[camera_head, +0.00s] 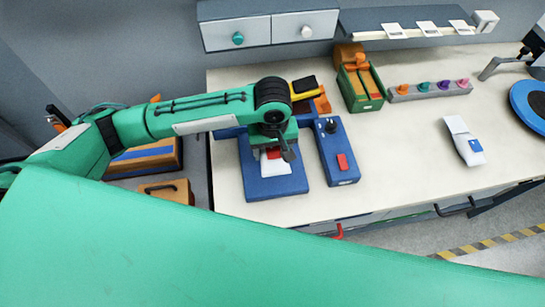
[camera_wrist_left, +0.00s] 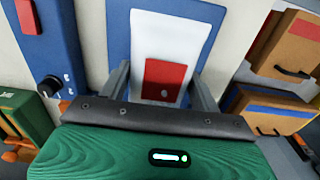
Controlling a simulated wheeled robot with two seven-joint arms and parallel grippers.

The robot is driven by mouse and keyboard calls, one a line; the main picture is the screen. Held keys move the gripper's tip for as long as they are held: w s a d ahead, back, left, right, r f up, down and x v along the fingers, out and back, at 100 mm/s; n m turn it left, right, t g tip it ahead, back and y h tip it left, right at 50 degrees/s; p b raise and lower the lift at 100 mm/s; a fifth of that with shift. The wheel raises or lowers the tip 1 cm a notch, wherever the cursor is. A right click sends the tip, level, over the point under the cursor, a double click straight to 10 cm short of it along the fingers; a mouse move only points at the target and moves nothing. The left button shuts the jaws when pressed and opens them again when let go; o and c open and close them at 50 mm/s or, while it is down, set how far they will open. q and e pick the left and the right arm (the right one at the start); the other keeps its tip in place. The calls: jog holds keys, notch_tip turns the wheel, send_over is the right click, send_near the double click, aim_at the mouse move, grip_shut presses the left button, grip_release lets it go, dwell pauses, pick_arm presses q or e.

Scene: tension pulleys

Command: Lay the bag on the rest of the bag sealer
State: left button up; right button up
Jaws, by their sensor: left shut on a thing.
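The bag (camera_wrist_left: 165,50) is white with a red patch, seen between the two fingers of my left gripper (camera_wrist_left: 162,92) in the left wrist view. In the head view my left gripper (camera_head: 277,157) is over a blue flat plate (camera_head: 270,188), which appears to be the sealer's rest, and is shut on the bag. A white corner of the bag (camera_head: 254,182) shows below the gripper. The blue plate (camera_wrist_left: 117,45) is behind the bag in the wrist view. Whether the bag touches it cannot be told. My right gripper is out of view.
A blue control box (camera_head: 337,155) with a red switch and black knob stands just right of the plate. A green-and-orange bin (camera_head: 360,88) and a grey rack of coloured knobs (camera_head: 430,92) stand behind. Another white packet (camera_head: 463,140) lies right; the counter between is clear.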

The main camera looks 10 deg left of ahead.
pick_arm(q)
jog(key=shift+f, duration=0.7)
notch_tip(320, 180, down, 4)
jog(key=shift+r+p, duration=0.25)
jog(key=shift+p, duration=0.05)
jog(key=shift+f, duration=0.3)
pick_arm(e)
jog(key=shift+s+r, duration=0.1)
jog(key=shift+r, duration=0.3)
pick_arm(q)
jog(key=shift+f, duration=0.1)
jog(key=o, duration=1.1)
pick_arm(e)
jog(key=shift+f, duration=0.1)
